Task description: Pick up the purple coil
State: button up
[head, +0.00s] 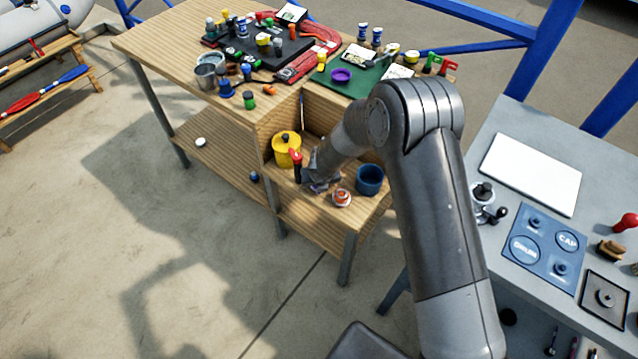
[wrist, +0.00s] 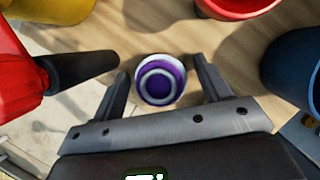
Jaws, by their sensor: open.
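The purple coil (wrist: 160,80), round with white bands, shows in the wrist view on the wooden surface. My gripper (wrist: 161,74) is open, with one finger on each side of the coil and a visible gap to each. How high the fingertips are above the wood is hard to tell. In the head view my gripper (head: 320,180) is low over the bench's lower wooden shelf, and it mostly hides the coil there.
Close around my gripper are a yellow pot (head: 286,149), a red-handled tool (head: 296,160), an orange-and-white coil (head: 342,197) and a blue cup (head: 369,179). Wooden walls stand behind the shelf. A purple dish (head: 341,76) lies on the green mat above.

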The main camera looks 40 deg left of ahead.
jog(key=c, duration=1)
jog(key=shift+r, duration=0.1)
